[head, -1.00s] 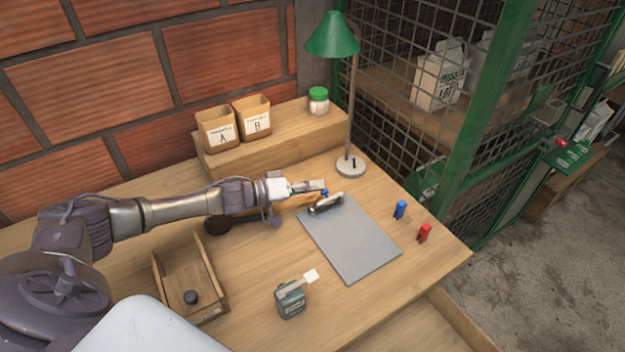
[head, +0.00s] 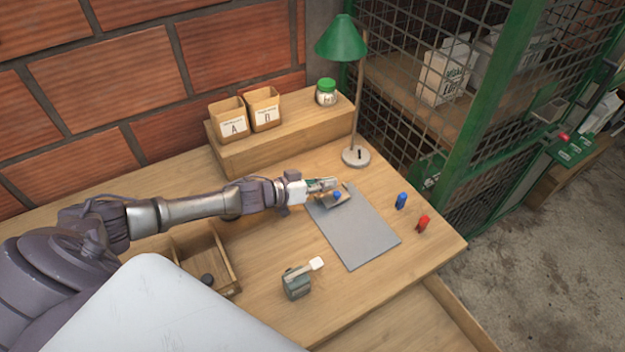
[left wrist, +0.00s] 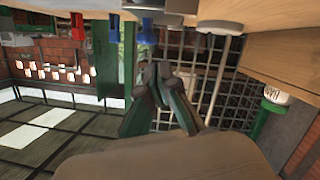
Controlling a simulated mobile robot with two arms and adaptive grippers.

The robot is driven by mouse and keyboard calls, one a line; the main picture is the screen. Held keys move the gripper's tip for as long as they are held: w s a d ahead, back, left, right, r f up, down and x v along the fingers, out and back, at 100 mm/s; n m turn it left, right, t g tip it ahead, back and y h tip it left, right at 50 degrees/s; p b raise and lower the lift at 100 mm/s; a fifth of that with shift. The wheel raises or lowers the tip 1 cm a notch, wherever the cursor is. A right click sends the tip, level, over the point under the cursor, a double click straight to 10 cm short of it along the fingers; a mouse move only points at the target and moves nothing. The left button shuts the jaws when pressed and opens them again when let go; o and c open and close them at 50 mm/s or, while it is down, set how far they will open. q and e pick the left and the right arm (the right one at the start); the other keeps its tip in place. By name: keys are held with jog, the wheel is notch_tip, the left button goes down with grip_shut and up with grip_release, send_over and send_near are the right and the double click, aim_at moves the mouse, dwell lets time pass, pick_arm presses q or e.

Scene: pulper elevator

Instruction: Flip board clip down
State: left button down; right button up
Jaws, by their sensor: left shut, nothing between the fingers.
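The grey board (head: 355,238) lies flat on the desk. Its clip (head: 341,200) is at the board's far end, partly hidden by my left gripper; I cannot tell whether it is up or down. My left gripper (head: 330,185) is shut and empty, over the far end of the board, right at the clip. I cannot tell whether it touches the clip. A small blue part shows beside the fingertips. In the left wrist view the gripper's dark green-grey fingers (left wrist: 162,92) are together. My right gripper is not in view.
A green lamp (head: 355,157) stands behind the board. Blue (head: 401,201) and red (head: 422,223) pegs stand to its right. A small grey device (head: 297,284) and a wooden tray (head: 222,262) are nearer. Boxes A (head: 231,121) and B (head: 263,109) sit on the raised shelf.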

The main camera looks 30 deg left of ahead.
aim_at(327, 198)
pick_arm(q)
jog(key=s+a+r+p, duration=0.1)
jog(key=s+a+r, duration=0.3)
jog(key=s+r, duration=0.2)
jog(key=shift+s+a+r+p, duration=0.2)
jog(key=shift+s+p, duration=0.15)
jog(key=shift+s, duration=0.95)
jog(key=shift+f, duration=0.1)
